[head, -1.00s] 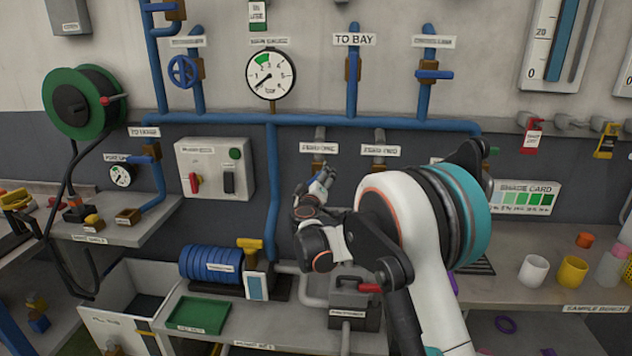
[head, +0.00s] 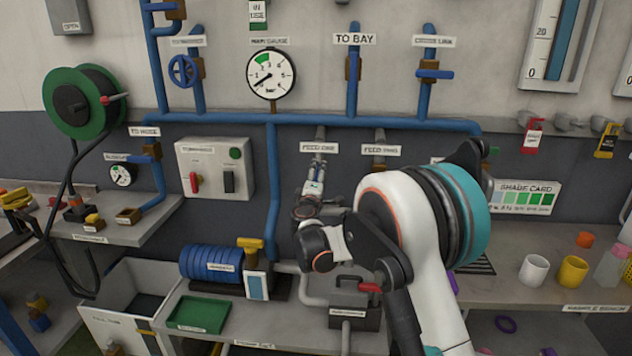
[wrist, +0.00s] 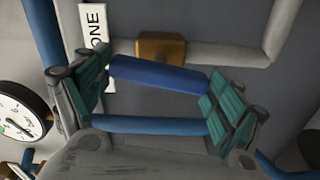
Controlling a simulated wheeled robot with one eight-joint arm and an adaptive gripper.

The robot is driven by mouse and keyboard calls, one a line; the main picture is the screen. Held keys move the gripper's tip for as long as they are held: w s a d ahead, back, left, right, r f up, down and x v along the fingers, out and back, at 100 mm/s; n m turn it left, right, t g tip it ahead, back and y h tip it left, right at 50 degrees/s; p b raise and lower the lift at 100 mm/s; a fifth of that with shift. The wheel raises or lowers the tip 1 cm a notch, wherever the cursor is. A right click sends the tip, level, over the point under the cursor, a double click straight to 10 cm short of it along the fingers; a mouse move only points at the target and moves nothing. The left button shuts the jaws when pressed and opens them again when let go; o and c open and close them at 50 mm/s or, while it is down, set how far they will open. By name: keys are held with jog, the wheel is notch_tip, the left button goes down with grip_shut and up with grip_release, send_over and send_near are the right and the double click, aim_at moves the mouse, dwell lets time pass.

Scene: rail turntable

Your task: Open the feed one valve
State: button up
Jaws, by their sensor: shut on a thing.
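In the wrist view, the feed one valve shows as a brass body (wrist: 152,48) on a grey pipe with a blue lever handle (wrist: 158,76) in front. My gripper (wrist: 160,92) has its two teal-padded fingers at the two ends of this handle and is shut on it. The feed one label (wrist: 95,45) stands beside it, partly cut off by the left finger. In the head view, my gripper (head: 315,178) is just below the feed one label (head: 318,148). It hides most of the valve there.
The feed two label (head: 381,149) and its pipe are close on the right. A blue vertical pipe (head: 272,190) runs to the left. The main gauge (head: 270,75) is above. A dark grey box with a red part (head: 352,312) stands below on the bench.

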dwell(0.4)
jog(key=o, duration=0.9)
jog(key=s, duration=1.2)
jog(key=shift+a, duration=0.25)
